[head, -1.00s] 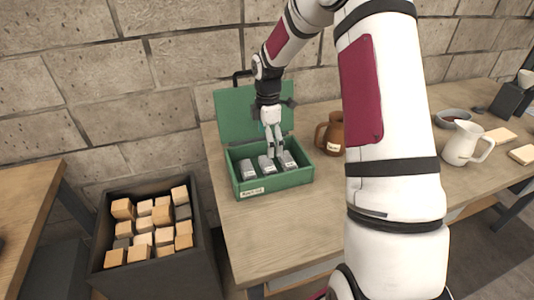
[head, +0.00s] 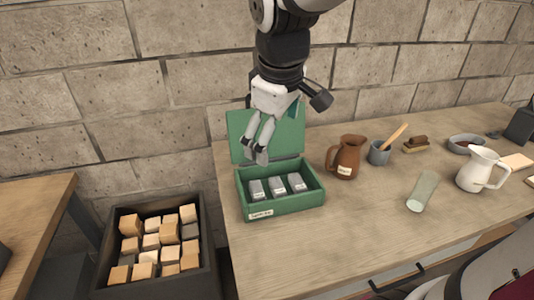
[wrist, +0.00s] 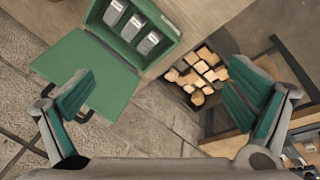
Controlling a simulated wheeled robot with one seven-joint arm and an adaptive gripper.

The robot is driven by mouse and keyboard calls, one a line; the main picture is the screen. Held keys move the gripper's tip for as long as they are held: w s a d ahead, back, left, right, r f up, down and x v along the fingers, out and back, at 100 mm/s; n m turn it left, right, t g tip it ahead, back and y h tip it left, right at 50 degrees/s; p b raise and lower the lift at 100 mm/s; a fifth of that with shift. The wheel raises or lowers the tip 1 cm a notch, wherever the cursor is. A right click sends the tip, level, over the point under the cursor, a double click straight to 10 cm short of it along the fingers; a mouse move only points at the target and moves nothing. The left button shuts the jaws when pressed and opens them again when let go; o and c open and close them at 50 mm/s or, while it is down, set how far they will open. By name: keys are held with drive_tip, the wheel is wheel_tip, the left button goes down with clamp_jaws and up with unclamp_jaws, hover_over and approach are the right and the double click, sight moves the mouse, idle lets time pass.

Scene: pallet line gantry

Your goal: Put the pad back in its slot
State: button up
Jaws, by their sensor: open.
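A green box (head: 290,205) with its lid (head: 240,135) raised stands on the bench. Three grey pads lie side by side inside: a left pad (head: 257,189), a middle pad (head: 278,186) and a right pad (head: 297,182). All three also show in the wrist view at the top, in the green box (wrist: 172,50). My gripper (head: 255,155) is in front of the lid, above and behind the pads. In the wrist view my gripper (wrist: 160,100) has its fingers wide apart with nothing between them. How deep each pad sits is too small to tell.
A brown jug (head: 346,158) stands right of the box. A grey cup (head: 380,153) with a wooden tool, a pale tumbler (head: 422,191) and a white pitcher (head: 481,169) are farther right. A dark crate (head: 207,245) of blocks stands left. The bench front is clear.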

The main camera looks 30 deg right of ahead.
drive_tip(key=s+a+m+t, duration=0.1)
drive_tip(key=s+a+m, duration=0.1)
drive_tip(key=s, duration=0.4)
drive_tip(key=s+a+r+m+t+y, duration=0.1)
drive_tip(key=s+a+m, duration=0.1)
drive_tip(key=s+m, duration=0.2)
drive_tip(key=s, duration=0.2)
drive_tip(key=shift+s+r, duration=0.3)
drive_tip(key=shift+s, duration=0.1)
drive_tip(key=shift+a, duration=0.1)
